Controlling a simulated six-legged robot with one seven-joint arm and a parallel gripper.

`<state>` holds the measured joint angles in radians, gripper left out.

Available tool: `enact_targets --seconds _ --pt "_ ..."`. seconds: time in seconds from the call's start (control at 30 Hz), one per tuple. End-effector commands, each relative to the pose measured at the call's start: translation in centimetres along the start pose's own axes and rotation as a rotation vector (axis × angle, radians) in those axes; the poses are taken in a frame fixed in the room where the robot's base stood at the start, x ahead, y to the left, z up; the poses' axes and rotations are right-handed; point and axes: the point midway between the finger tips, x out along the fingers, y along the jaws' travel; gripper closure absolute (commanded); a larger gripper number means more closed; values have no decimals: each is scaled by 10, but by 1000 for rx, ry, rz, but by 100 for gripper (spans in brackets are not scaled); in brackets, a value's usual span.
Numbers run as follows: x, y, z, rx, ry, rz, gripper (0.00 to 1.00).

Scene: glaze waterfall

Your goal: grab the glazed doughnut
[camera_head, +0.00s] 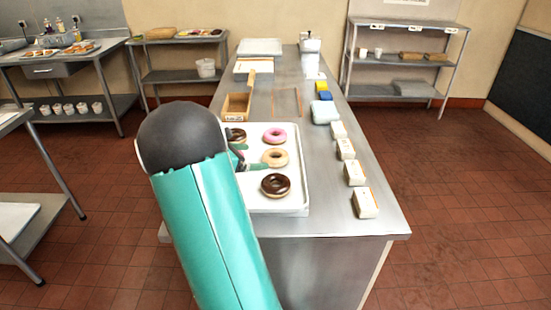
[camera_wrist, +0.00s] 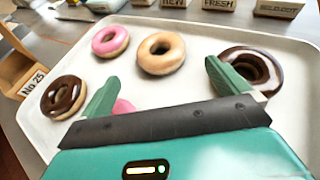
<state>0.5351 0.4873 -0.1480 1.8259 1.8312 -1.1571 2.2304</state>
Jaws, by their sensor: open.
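The glazed doughnut (camera_head: 275,157) is plain and tan, and lies flat on a white tray (camera_head: 298,198) between a pink doughnut (camera_head: 275,136) and a chocolate one (camera_head: 276,185). In the wrist view, the glazed doughnut (camera_wrist: 161,54) is fully visible, just beyond and between my green fingertips. My gripper (camera_wrist: 161,78) is open and empty, with its fingers spread wide. In the head view my gripper (camera_head: 248,157) is low over the tray, left of the glazed doughnut, and partly hidden by my arm.
Another chocolate doughnut (camera_wrist: 252,68) is close beside the right finger, and one (camera_wrist: 64,97) lies left of the left finger. Part of a pink doughnut (camera_wrist: 122,106) shows beneath my gripper. A wooden box (camera_head: 236,105) stands behind the tray. Labelled blocks (camera_head: 355,172) line the counter's right side.

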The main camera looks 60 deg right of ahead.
Motion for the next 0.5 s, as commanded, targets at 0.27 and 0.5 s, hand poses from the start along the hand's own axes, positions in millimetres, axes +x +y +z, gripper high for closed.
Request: enact_targets --seconds 0.27,0.5 --pt "37 1 0 -3 0 2 0" --pt "60 -1 -2 -4 -1 0 0"
